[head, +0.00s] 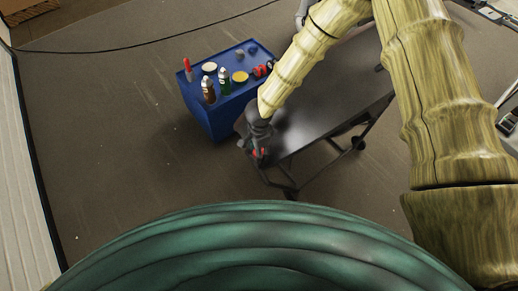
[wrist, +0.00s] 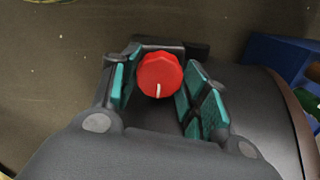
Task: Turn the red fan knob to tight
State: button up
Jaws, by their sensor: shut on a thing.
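The red fan knob (wrist: 160,76) sits between the two fingers of my gripper (wrist: 158,90) in the wrist view. Its white mark points toward the bottom of the picture. The teal pads stand on either side of the knob, and my gripper is shut on it. In the head view my gripper (head: 257,148) is at the left end of the dark table-like machine (head: 320,118), and only a little red shows by the fingertips. The knob's base is hidden, and no "tight" label can be read.
A blue cart (head: 212,120) stands just left of the machine, with bottles, a red-topped item (head: 187,68), a yellow-lidded can (head: 240,77) and other small things on top. Bare floor (head: 120,140) lies to the left. A dark cable crosses the floor at the back.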

jog(key=shift+w+m, duration=0.1)
jog(key=shift+m, duration=0.4)
jog(key=o, duration=1)
jog(key=n+b, duration=0.1)
jog(key=n, duration=0.3)
jog(key=shift+n+b, duration=0.7)
jog(key=shift+n, duration=0.6)
jog(key=shift+n+b, duration=0.45)
jog(key=shift+n, duration=0.05)
